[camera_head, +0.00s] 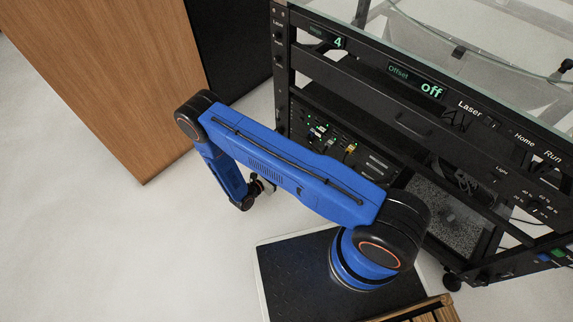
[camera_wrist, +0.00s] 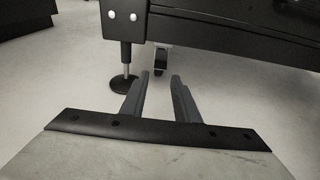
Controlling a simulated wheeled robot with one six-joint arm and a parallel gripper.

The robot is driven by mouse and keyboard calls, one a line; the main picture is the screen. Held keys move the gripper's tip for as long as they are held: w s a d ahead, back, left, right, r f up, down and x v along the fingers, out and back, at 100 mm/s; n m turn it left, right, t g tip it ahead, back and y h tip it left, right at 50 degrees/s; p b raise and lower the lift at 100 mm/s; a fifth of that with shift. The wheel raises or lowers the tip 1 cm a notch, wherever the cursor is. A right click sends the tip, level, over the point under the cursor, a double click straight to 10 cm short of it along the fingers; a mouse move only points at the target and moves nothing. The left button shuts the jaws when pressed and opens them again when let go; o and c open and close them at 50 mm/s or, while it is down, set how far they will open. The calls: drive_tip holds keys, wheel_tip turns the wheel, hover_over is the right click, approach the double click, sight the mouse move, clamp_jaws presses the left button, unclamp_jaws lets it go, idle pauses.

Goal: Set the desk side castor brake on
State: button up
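The black equipment rack (camera_head: 330,75) stands to the right of the wooden desk (camera_head: 110,80) in the head view. In the wrist view a small dark castor (camera_wrist: 161,60) hangs under the rack's lower edge; its brake lever cannot be clearly made out. My gripper (camera_wrist: 160,76) is open and empty, its two fingertips apart and pointing toward the castor, just short of it in the picture. In the head view my gripper (camera_head: 264,186) is small and low, left of the rack, partly behind my blue arm.
A black levelling foot (camera_wrist: 125,82) on a metal stem stands on the floor just left of the castor. Another castor (camera_head: 451,281) shows at the rack's near corner. Pale floor (camera_head: 70,220) is clear left of my arm.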

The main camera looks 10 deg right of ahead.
drive_tip(key=v, duration=1.1)
drive_tip(key=shift+a, duration=0.2)
drive_tip(key=shift+s, duration=0.1)
drive_tip(key=shift+r, duration=0.1)
drive_tip(key=w+d+r+m+g+y, duration=0.1)
drive_tip(key=w+d+r+m+g, duration=0.2)
drive_tip(key=r, duration=0.8)
drive_tip(key=d+r+m+g, duration=0.3)
drive_tip(key=r+m, duration=0.1)
drive_tip(key=r, duration=0.7)
drive_tip(key=w+d+r+m+g+y, duration=0.1)
drive_tip(key=w+d+r+m+g, duration=0.2)
drive_tip(key=r, duration=0.8)
drive_tip(key=s+d+r+m+g+y, duration=0.1)
drive_tip(key=s+d+r+m+y, duration=0.2)
drive_tip(key=r, duration=0.6)
drive_tip(key=s+d+r+m+y, duration=0.1)
drive_tip(key=s+d+r+m, duration=0.35)
drive_tip(key=r, duration=0.35)
drive_tip(key=s+d+r+m+t+y, duration=0.3)
drive_tip(key=s+r, duration=0.4)
drive_tip(key=s, duration=0.4)
drive_tip(key=s+d+r+m+t+y, duration=0.2)
drive_tip(key=s+d+r+m+y, duration=0.2)
drive_tip(key=s+r, duration=0.4)
drive_tip(key=s, duration=0.3)
drive_tip(key=shift+s+r+t, duration=0.25)
drive_tip(key=shift+r+t, duration=0.05)
drive_tip(key=shift+t, duration=0.1)
